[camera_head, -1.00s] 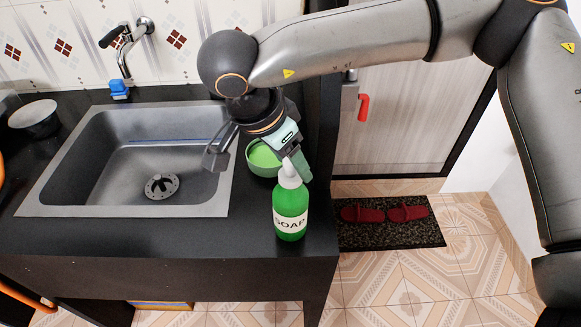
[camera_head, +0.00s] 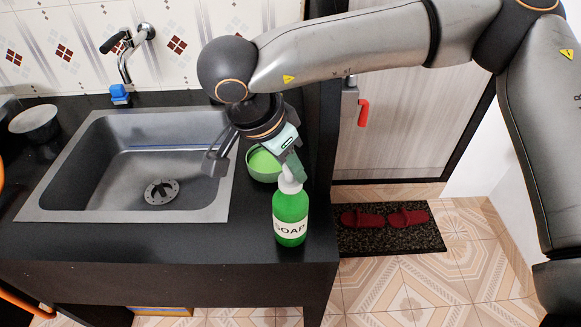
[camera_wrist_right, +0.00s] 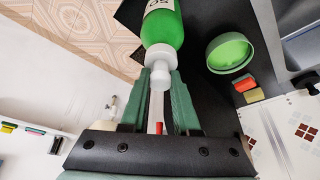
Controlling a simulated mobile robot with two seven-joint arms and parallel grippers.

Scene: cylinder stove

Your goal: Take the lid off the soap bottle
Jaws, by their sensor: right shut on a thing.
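The green soap bottle (camera_head: 290,219) stands upright on the dark counter to the right of the sink, its label facing the head camera. Its white lid (camera_head: 289,184) is on top of the bottle. My right gripper (camera_head: 293,170) reaches down to the lid from above and behind. In the right wrist view the two green fingers (camera_wrist_right: 159,90) are on either side of the white lid (camera_wrist_right: 159,60), shut on it. The green bottle (camera_wrist_right: 162,28) extends beyond them. My left gripper is not in view.
A green bowl (camera_head: 264,177) sits close behind the bottle. The steel sink (camera_head: 70,205) and faucet (camera_head: 127,60) are to the left. The counter's front edge is near the bottle. A dark mat with red slippers (camera_head: 362,218) lies on the floor at right.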

